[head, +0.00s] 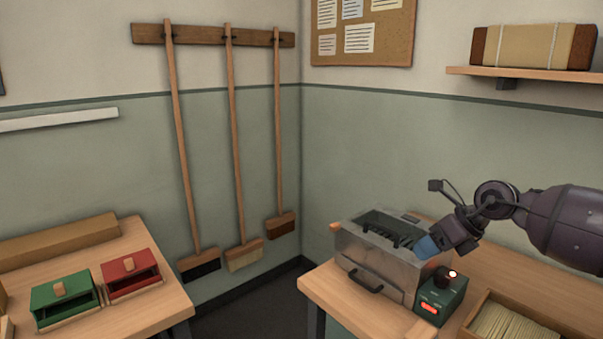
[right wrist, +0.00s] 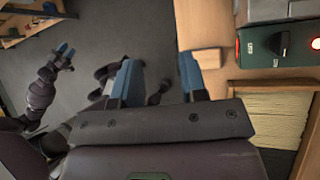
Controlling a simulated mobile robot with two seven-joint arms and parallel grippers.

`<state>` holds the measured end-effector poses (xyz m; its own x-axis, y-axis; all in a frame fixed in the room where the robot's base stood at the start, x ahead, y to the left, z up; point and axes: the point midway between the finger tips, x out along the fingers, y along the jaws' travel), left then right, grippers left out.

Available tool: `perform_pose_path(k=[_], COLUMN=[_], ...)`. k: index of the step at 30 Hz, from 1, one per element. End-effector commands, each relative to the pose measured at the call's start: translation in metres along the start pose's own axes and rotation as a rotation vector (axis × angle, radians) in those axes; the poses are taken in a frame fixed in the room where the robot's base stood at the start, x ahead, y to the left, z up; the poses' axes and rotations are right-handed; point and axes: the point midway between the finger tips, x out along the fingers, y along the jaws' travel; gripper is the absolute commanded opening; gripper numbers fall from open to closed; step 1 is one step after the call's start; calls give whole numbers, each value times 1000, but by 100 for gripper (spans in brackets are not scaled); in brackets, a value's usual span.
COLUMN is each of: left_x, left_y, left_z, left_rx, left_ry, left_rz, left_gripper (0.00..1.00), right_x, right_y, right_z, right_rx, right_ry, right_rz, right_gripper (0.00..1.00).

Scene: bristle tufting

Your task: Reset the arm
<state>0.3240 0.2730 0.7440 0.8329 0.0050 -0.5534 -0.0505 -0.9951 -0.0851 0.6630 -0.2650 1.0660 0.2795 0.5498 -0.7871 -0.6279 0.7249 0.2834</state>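My right gripper (head: 428,246) has blue fingertips and hangs at the right end of the metal machine (head: 372,262) in the head view. In the right wrist view the two blue fingers (right wrist: 160,82) stand apart with nothing between them, so it is open and empty. Whether it touches the machine cannot be told from the head view. My left gripper (right wrist: 65,53) shows small at the left of the right wrist view, away from the right one; its opening is too small to judge. It is outside the head view.
A green control box (head: 441,300) with a lit red switch stands beside the machine. A wooden tray (head: 474,320) of pale bristles is at the right bench. Green (head: 65,300) and red (head: 131,274) boxes sit on the left bench. Brooms (head: 235,150) hang between benches; floor there is clear.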

Motion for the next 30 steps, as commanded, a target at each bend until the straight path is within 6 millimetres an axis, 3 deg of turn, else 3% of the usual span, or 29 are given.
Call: perform_pose_path(k=[3,6,10,14,19,23,30], left_x=[-3,-3,-3,-3,-2,-2,-3], left_y=[0,-1,-1,-1,-1,-1,-1], left_z=[4,6,7,8,10,10,8], left_rx=[-1,-1,-1,-1,-1,-1,-1], left_ry=[-8,-12,-14,-17,-19,-19,-17], left_rz=[-1,-2,-2,-2,-2,-2,-2], left_gripper=[43,43,43,43,43,43,43], right_x=[11,19,27,35,50,66,99], right_y=[47,81,110,118,108,93,70], right_z=[37,58,71,68,43,11,-71], right_rx=[88,218,463,766,1168,1467,1984], right_ry=[-209,-371,-556,-702,-824,-883,-941], right_rz=[181,344,553,724,863,921,956], right_gripper=[39,39,39,39,39,39,39])
